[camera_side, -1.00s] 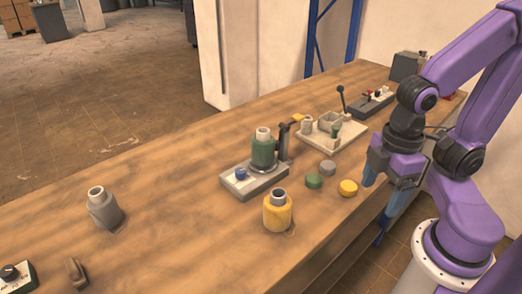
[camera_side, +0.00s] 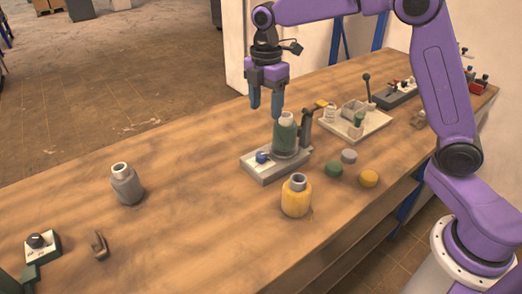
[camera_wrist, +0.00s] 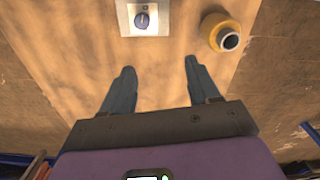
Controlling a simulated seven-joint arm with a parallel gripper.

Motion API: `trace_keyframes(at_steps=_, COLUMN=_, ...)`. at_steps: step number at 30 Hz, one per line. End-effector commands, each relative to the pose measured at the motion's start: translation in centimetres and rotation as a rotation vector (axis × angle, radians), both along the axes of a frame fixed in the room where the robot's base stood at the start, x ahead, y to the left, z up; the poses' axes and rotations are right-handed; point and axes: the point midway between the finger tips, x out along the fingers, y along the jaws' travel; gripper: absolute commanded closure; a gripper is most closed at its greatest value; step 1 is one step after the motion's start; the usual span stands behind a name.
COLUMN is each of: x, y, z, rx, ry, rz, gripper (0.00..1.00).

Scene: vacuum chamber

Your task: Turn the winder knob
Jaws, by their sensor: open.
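The blue knob (camera_side: 262,157) sits on the front left end of a grey base (camera_side: 266,173) on the table. A green bottle (camera_side: 285,136) with a pale neck stands on the same base, with a dark post (camera_side: 305,127) beside it. My gripper (camera_side: 266,107) is open and empty, pointing down above and behind the base, clear of the knob. In the wrist view, the blue knob (camera_wrist: 142,20) shows on a white panel near the top edge, beyond the open fingertips (camera_wrist: 160,68). The green bottle is out of that view.
A yellow bottle (camera_side: 296,198) stands in front of the base; it also shows in the wrist view (camera_wrist: 222,34). Green (camera_side: 334,168), grey (camera_side: 349,156) and yellow (camera_side: 369,179) caps lie to the right. A grey bottle (camera_side: 127,186) stands left, with clear table between.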

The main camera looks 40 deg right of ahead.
Motion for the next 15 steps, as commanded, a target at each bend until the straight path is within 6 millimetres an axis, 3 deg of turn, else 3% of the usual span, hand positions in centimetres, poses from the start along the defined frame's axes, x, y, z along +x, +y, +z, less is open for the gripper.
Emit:
trace_keyframes(at_steps=3, x=2.6, y=-0.9, z=-0.4, rx=0.000, ry=0.002, rz=0.048, gripper=0.40)
trace_keyframes(at_steps=6, x=3.6, y=-1.3, z=-0.5, rx=0.000, ry=0.002, rz=0.075, gripper=0.40)
trace_keyframes(at_steps=11, x=3.9, y=-1.6, z=-1.3, rx=-0.002, ry=0.004, rz=0.084, gripper=0.40)
trace_keyframes(at_steps=15, x=3.9, y=-1.6, z=-3.1, rx=-0.002, ry=0.006, rz=0.083, gripper=0.40)
